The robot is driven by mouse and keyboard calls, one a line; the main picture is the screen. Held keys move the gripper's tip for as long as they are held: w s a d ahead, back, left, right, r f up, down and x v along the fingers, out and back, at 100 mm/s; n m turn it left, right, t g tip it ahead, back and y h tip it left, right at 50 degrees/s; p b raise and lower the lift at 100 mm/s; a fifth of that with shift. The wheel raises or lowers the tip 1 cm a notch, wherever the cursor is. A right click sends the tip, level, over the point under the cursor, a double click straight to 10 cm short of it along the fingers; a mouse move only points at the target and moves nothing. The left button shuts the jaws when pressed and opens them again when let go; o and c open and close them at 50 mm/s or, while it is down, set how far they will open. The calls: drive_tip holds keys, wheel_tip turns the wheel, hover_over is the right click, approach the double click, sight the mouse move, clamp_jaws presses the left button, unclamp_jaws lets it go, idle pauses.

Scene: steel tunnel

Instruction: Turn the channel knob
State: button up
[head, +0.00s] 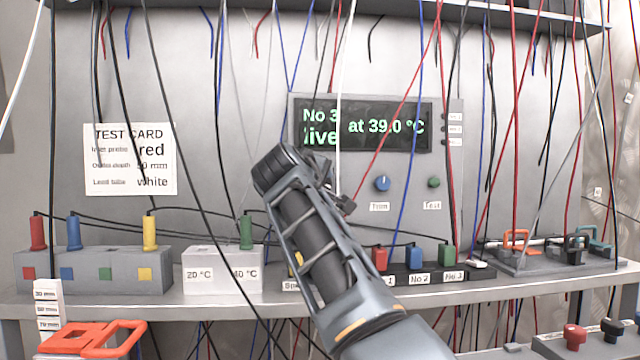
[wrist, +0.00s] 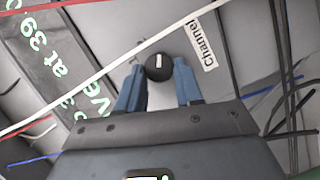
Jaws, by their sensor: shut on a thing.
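The channel knob (wrist: 158,66) is a black round knob with a white mark, on the grey panel in the wrist view. The label "Channel" (wrist: 202,40) is beside it. My gripper (wrist: 159,75) has its blue fingers on both sides of the knob and is shut on it. In the head view my arm reaches up to the panel and hides the knob. The green-lit display (head: 362,125) reads "No 3 live at 39.0 °C"; it also shows, partly cut off, in the wrist view (wrist: 45,65).
A blue Trim knob (head: 382,183) and green Test button (head: 434,182) are on the same panel. Many thin wires hang in front of it, one white wire (wrist: 95,92) crossing close to my gripper. Plug blocks (head: 120,270) line the shelf below.

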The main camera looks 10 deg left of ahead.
drive_tip(key=shift+d+f, duration=0.1)
drive_tip(key=shift+f, duration=0.05)
drive_tip(key=o, duration=1)
drive_tip(key=shift+o, duration=0.2)
drive_tip(key=s+r+b, duration=0.1)
drive_tip(key=s+b, duration=0.1)
drive_tip(key=s, duration=0.5)
drive_tip(key=shift+s+a, duration=0.35)
drive_tip(key=shift+a, duration=0.05)
drive_tip(key=shift+r, duration=0.1)
